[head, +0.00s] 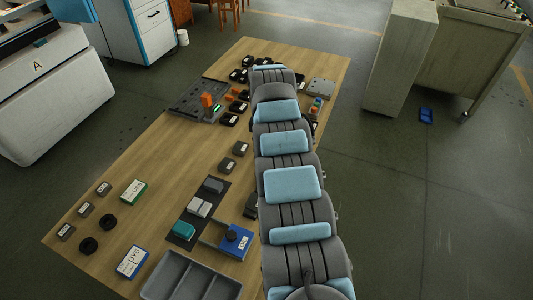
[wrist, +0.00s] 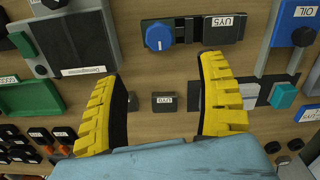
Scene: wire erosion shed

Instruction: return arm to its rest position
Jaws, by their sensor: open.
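My gripper (wrist: 165,100) shows in the wrist view with its two yellow ribbed fingers spread wide apart. Nothing is held between them. A small dark labelled block (wrist: 165,101) appears in the gap between the fingers, down on the wooden table. In the head view my arm stretches from the bottom edge up over the table (head: 160,150). My gripper is hidden there behind my arm links.
The wrist view shows a blue knob (wrist: 159,33) on a dark fixture, a blue OIL box (wrist: 298,22) and a green tray (wrist: 28,98). The head view shows a grey compartment tray (head: 190,277), small blocks, a cabinet (head: 400,55) right, and a machine (head: 50,90) left. Floor right of the table is mostly clear.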

